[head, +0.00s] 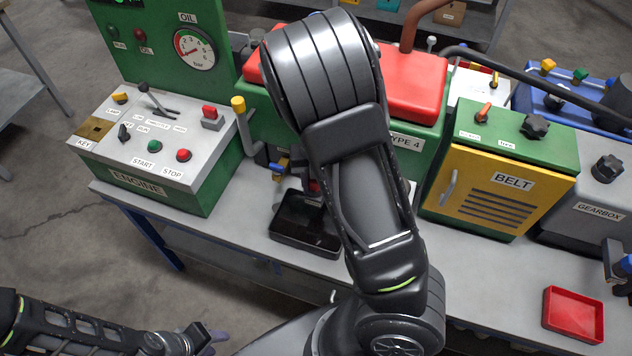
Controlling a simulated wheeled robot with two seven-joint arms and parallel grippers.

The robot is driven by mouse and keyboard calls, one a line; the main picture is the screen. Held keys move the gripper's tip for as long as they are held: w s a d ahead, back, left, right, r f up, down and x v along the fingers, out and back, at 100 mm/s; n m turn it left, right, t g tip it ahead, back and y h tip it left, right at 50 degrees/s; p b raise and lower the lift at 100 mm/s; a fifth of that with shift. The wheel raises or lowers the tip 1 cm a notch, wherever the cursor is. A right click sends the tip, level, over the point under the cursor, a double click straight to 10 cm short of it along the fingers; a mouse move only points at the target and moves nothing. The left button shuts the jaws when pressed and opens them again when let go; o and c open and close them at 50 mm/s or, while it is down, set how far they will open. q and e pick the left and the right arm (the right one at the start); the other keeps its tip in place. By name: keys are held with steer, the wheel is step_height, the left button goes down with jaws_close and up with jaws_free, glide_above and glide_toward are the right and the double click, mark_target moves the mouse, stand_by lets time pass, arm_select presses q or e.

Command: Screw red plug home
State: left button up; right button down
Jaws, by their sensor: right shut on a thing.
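My right arm fills the middle of the head view and bends over the green TYPE 4 machine (405,141). Its gripper is hidden behind my own arm. A small red part (313,186) peeks out at the arm's left edge, low on the machine's front and above the black tray (300,228). It may be the red plug, but too little shows to tell, and its seating is hidden. My left gripper (208,340) is at the bottom left, away from the bench, and its jaws are too unclear to read.
The engine panel (150,135), with a lever and buttons, stands left of the machine. A yellow-handled lever (240,120) and a blue-and-yellow fitting (281,167) are close by. An empty red tray (573,315) lies at the front right.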

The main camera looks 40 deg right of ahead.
steer(key=m, duration=0.5)
steer(key=shift+s+f+m, duration=0.1)
steer(key=shift+f+m, duration=0.05)
steer(key=shift+m, duration=0.15)
steer(key=shift+a+m, duration=0.15)
steer(key=shift+m, duration=0.15)
steer(key=c, duration=0.9)
jaws_free()
steer(key=shift+w, duration=0.2)
steer(key=shift+n, duration=1.2)
steer(key=n, duration=0.4)
steer(key=shift+s, duration=0.1)
